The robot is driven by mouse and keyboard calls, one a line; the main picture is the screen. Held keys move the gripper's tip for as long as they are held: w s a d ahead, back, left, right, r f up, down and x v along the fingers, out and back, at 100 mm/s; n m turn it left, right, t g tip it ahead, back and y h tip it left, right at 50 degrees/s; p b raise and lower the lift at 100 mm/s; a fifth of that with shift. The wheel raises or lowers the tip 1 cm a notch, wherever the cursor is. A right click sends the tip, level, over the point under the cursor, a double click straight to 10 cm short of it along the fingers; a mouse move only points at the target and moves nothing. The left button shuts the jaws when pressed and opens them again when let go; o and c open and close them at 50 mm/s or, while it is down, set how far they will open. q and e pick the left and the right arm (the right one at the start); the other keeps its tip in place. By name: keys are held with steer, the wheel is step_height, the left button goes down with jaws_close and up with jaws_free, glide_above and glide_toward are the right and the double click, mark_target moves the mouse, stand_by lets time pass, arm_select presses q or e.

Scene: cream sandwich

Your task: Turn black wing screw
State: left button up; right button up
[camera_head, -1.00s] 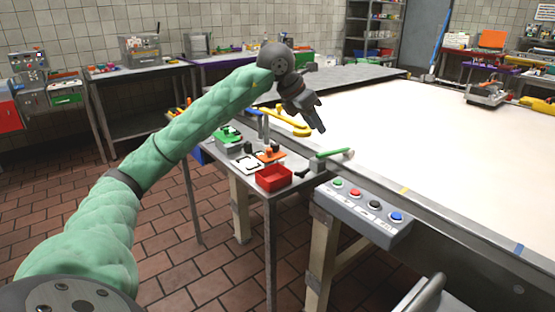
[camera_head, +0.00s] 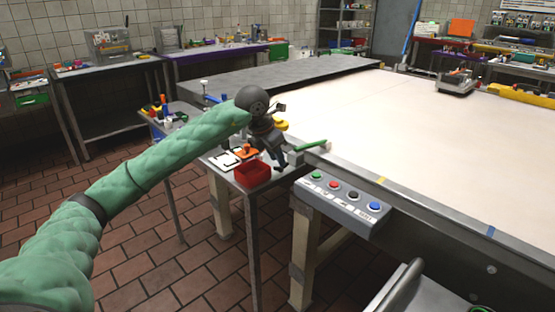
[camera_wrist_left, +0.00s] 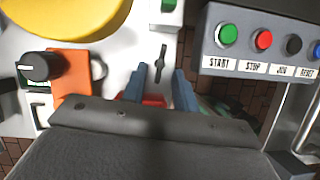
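The black wing screw (camera_wrist_left: 160,63) stands out in the left wrist view on a pale surface, just ahead of my left fingertips. In the head view my left gripper hides it. My left gripper (camera_wrist_left: 157,80) is open, with its two fingers apart and nothing between them. The screw lies beyond the gap between the fingers, and I see no contact. In the head view the left gripper (camera_head: 281,161) points down over the small side table, close to the red bin. My right gripper is not in view.
A red bin (camera_head: 252,176) and an orange piece with a black knob (camera_wrist_left: 70,82) are beside the gripper. A yellow part (camera_wrist_left: 60,25) and a green-handled item (camera_head: 312,146) are close by. A button panel (camera_head: 343,198) is to the right. The large white table (camera_head: 400,120) is mostly clear.

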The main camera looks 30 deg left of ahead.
arm_select(q)
steer(key=shift+x, duration=0.95)
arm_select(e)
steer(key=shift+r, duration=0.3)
arm_select(q)
jaws_close()
steer(key=m+h+b, duration=0.1)
steer(key=m, duration=0.2)
steer(key=shift+w+g, duration=0.1)
steer(key=shift+g, duration=0.2)
steer(key=shift+r, duration=0.1)
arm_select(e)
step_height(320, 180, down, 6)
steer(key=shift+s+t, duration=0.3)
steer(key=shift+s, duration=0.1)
